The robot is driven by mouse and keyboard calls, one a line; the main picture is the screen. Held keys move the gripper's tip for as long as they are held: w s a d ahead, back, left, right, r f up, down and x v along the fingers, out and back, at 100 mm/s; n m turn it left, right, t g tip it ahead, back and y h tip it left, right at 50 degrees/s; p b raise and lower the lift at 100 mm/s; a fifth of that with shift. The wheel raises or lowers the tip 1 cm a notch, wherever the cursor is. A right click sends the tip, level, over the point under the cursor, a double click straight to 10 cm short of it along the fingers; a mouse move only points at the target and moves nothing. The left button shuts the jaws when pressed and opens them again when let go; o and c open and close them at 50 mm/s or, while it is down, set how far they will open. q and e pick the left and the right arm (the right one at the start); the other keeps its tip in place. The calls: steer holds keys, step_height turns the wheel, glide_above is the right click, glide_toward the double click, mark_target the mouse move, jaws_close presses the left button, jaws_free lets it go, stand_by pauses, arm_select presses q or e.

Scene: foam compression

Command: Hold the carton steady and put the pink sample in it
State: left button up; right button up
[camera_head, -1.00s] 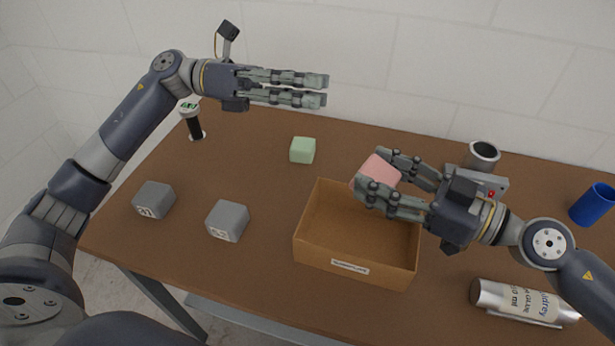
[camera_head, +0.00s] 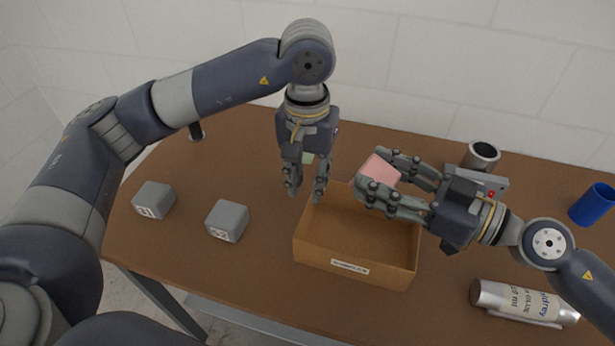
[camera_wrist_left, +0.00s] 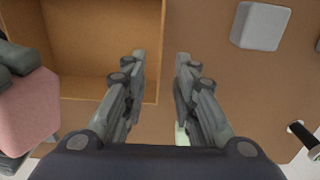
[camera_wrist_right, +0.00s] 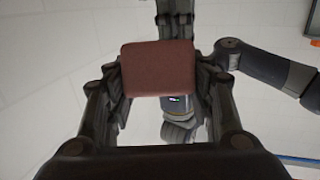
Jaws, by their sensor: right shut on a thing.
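The open carton (camera_head: 352,262) stands on the table with a label on its front wall; the part of its inside in view is empty. The pink sample (camera_head: 379,171) is held by my right gripper (camera_head: 385,182), which is shut on it above the carton's back right part. The sample also fills the middle of the right wrist view (camera_wrist_right: 158,68). My left gripper (camera_head: 307,192) points down, open and empty, at the carton's back left corner. In the left wrist view its fingers (camera_wrist_left: 160,75) are apart, with the carton wall (camera_wrist_left: 158,50) beside or between them; contact is unclear.
Two grey cubes (camera_head: 154,199) (camera_head: 227,221) lie left of the carton. A green cube (camera_head: 309,157) is mostly hidden behind my left gripper. A metal cup (camera_head: 482,155), a blue cup (camera_head: 593,204) and a labelled cylinder (camera_head: 522,301) are at the right.

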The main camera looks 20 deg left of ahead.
mark_target(307, 228)
arm_select(q)
step_height(307, 228, down, 12)
steer(key=shift+r, duration=0.1)
stand_by(0.4)
steer(key=shift+c, duration=0.6)
jaws_close()
